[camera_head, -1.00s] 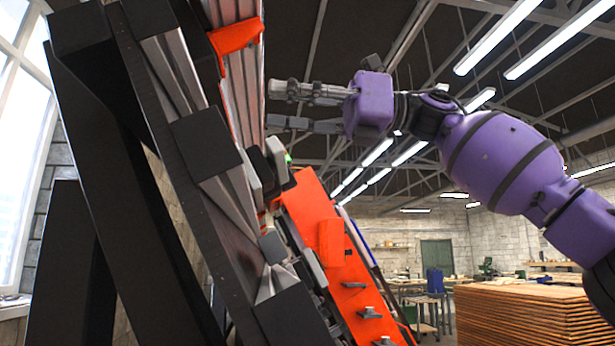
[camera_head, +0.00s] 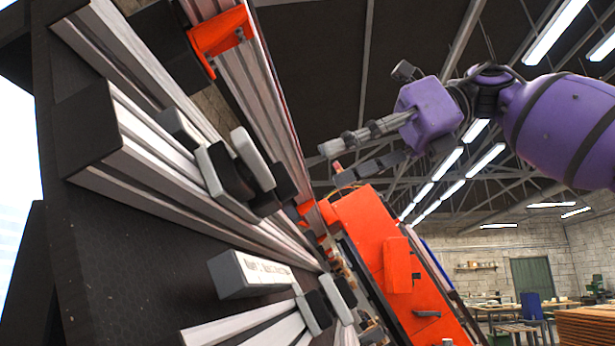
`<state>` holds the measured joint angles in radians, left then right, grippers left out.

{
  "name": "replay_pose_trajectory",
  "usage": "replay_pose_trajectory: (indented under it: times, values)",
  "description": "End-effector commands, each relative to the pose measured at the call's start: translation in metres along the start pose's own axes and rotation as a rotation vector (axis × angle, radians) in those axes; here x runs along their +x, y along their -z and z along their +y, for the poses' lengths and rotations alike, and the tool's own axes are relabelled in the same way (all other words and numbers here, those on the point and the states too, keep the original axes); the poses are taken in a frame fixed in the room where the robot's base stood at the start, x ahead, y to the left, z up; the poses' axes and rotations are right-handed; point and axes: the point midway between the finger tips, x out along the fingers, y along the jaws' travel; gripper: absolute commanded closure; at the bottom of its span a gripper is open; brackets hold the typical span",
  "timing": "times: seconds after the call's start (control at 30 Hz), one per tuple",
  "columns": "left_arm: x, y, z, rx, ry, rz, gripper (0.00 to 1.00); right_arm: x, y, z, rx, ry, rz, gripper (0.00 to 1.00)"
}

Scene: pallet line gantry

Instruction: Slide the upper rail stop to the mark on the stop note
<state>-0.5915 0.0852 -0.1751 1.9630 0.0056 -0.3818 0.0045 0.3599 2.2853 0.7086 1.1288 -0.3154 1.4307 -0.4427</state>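A stop-like clamp (camera_head: 258,160) with pale plates and a black block sits on the upper of two pale grooved rails at left. A similar clamp (camera_head: 345,290) sits on the lower rail. A white block (camera_head: 258,274) with small printed text lies between the rails; the text is too small to read, and I cannot tell whether it is the stop note. My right gripper (camera_head: 332,165) is to the right of the upper clamp, apart from it, with its fingers spread and nothing between them. My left gripper is out of view.
The black frame (camera_head: 110,240) fills the left side. An orange bracket (camera_head: 219,37) spans a farther rail above. An orange panel (camera_head: 375,250) with handles stands below my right gripper. Stacked boards (camera_head: 585,328) are at the lower right. The air around the gripper looks clear.

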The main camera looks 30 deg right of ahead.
Motion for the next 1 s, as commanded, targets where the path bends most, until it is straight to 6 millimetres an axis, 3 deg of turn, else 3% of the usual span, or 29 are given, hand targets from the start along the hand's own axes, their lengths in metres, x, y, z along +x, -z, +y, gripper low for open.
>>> replay_pose_trajectory:
  times: [0.4,0.6,0.83,1.0]
  values:
    - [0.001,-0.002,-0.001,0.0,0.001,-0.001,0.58,0.061,0.001,0.0,0.001,-0.001,0.003,0.69]
    - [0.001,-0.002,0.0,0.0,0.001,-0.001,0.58,0.074,0.0,0.0,0.001,0.0,0.0,0.69]
    - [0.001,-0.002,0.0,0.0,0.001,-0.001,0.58,0.075,0.0,0.0,0.0,0.0,0.0,0.69]
    - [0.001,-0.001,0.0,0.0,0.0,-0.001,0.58,0.075,0.0,0.0,0.0,0.0,0.0,0.88]
